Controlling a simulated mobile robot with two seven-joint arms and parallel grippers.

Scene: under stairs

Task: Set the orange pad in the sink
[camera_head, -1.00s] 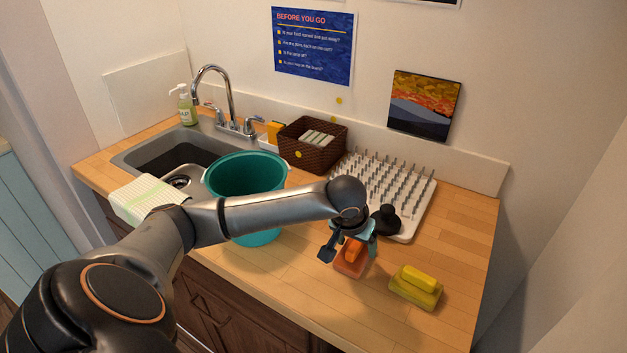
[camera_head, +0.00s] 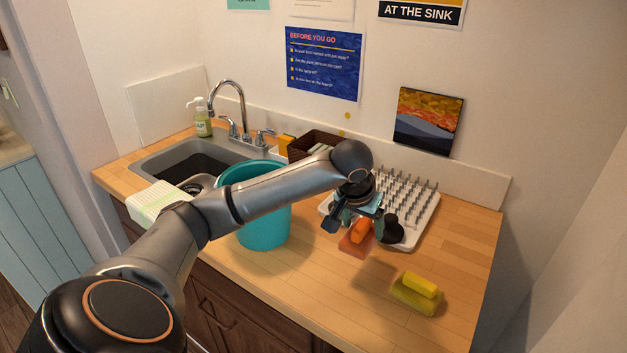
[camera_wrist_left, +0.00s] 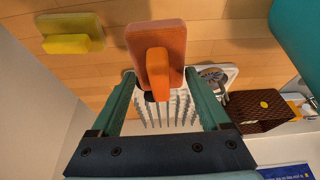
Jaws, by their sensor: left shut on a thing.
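The orange pad (camera_head: 357,245), a flat block with a raised orange grip, is held just above the counter in front of the drying rack. My left gripper (camera_head: 354,224) is shut on it from above. In the left wrist view the orange pad (camera_wrist_left: 172,38) shows with its grip between the green fingers of the left gripper (camera_wrist_left: 158,82). The grey sink (camera_head: 160,161) is at the far left of the counter, its basin dark and partly hidden behind the bucket. My right gripper is not in view.
A teal bucket (camera_head: 262,228) stands between pad and sink. A towel (camera_head: 157,199) lies over the sink's front edge. A yellow pad (camera_head: 415,293) is at front right. A brown basket (camera_head: 309,140) and faucet (camera_head: 231,103) are behind.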

